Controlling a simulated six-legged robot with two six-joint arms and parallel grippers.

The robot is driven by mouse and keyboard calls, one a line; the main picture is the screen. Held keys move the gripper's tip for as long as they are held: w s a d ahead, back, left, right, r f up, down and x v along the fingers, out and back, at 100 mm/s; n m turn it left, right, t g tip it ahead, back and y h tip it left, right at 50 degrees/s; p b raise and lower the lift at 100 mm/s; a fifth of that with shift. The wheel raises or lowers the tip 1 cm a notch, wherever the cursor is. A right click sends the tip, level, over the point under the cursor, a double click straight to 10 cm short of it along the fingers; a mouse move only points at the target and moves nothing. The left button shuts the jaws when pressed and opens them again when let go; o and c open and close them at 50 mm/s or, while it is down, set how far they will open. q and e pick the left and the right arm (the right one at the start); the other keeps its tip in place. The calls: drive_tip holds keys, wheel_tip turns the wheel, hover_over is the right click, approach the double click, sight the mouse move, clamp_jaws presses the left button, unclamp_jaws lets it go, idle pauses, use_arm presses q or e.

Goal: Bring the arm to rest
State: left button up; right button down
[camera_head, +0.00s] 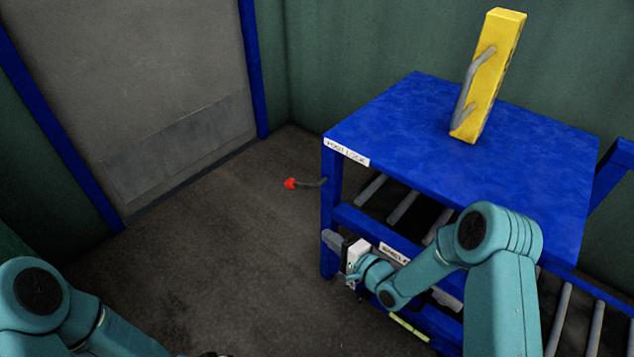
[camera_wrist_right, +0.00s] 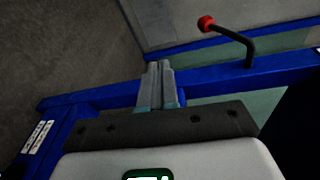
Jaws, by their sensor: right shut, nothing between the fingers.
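My right arm (camera_head: 490,260) reaches from the lower right toward the front of the blue press frame (camera_head: 420,110). My right gripper (camera_head: 332,240) is beside the frame's front left leg, below the tabletop. In the right wrist view the right gripper's fingers (camera_wrist_right: 158,82) are together with nothing between them. Whether they touch the frame, I cannot tell. My left arm (camera_head: 60,310) shows at the lower left; its gripper is out of view.
A lever with a red knob (camera_head: 290,183) sticks out left of the frame; its knob also shows in the right wrist view (camera_wrist_right: 206,22). A yellow block with a grey handle (camera_head: 488,75) stands on the blue top. Grey rollers (camera_head: 405,206) lie below. The floor (camera_head: 220,250) at left is clear.

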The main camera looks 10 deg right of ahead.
drive_tip(key=s+f+n+g+h+p, duration=0.15)
drive_tip(key=s+f+n+g, duration=0.4)
drive_tip(key=s, duration=0.65)
drive_tip(key=s+f+n+g+h+p, duration=0.1)
drive_tip(key=s+f+n+g+h, duration=0.45)
drive_tip(key=s, duration=0.75)
use_arm(q)
drive_tip(key=s+d+r+g+p, duration=0.1)
drive_tip(key=s+r+p, duration=0.2)
drive_tip(key=r+p, duration=1.6)
drive_tip(key=s+d+r+g+p, duration=0.1)
drive_tip(key=s+r+p, duration=0.2)
drive_tip(key=r+p, duration=1.5)
wheel_tip(320, 180, up, 3)
drive_tip(key=shift+f+m+h+p, duration=0.2)
drive_tip(key=shift+m+h+p, duration=0.1)
drive_tip(key=shift+p, duration=0.1)
use_arm(e)
drive_tip(key=s+a+r+g+y, duration=0.1)
drive_tip(key=s+r, duration=0.1)
drive_tip(key=r, duration=1.7)
drive_tip(key=s+a+r+g+y, duration=0.1)
drive_tip(key=s+r+g, duration=0.1)
drive_tip(key=r, duration=1.7)
drive_tip(key=shift+s+y, duration=0.2)
drive_tip(key=shift+y, duration=0.2)
